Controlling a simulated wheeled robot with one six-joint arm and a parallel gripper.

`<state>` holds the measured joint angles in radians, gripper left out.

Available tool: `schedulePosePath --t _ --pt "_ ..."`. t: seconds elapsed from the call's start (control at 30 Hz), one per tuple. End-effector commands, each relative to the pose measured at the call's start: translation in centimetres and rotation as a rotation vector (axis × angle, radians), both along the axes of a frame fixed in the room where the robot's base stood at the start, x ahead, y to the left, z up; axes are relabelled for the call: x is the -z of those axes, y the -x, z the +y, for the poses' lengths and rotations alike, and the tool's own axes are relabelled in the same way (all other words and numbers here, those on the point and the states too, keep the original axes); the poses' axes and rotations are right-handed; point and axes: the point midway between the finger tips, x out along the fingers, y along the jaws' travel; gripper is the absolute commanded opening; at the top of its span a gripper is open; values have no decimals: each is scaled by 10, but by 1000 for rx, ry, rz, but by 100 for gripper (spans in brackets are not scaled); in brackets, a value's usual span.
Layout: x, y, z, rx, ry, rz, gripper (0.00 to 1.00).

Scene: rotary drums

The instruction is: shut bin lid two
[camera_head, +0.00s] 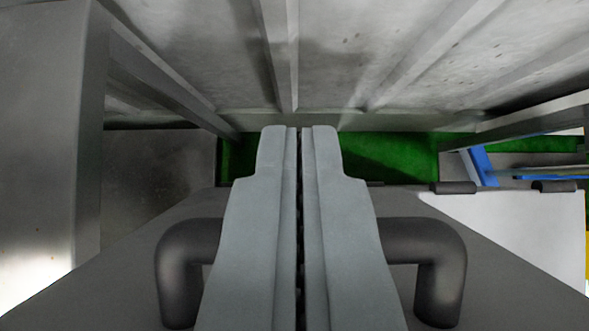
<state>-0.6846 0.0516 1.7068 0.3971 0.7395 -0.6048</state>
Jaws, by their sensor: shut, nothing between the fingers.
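My gripper (299,140) is in the middle of the view with its two grey fingers closed together and nothing between them. Below it is a flat dark grey panel that looks like a bin lid (126,258). A dark bent bar handle (437,262) on this panel shows on both sides of my fingers; its middle is hidden behind them. I cannot tell whether my gripper touches the handle or the panel. No label shows, so I cannot tell which lid is number two.
A white panel (515,235) with dark hinge-like cylinders (453,187) lies at the right. A green surface (390,155) shows beyond the fingertips. A ribbed grey metal wall (340,45) fills the top, and a grey metal body (45,150) stands close at the left.

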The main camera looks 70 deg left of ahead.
Motion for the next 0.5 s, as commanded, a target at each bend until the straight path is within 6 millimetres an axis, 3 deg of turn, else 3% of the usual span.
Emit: schedulePosePath --t 0.23,0.5 --pt "26 -10 20 -1 1 2 0" --pt "36 3 -5 1 0 0 0"
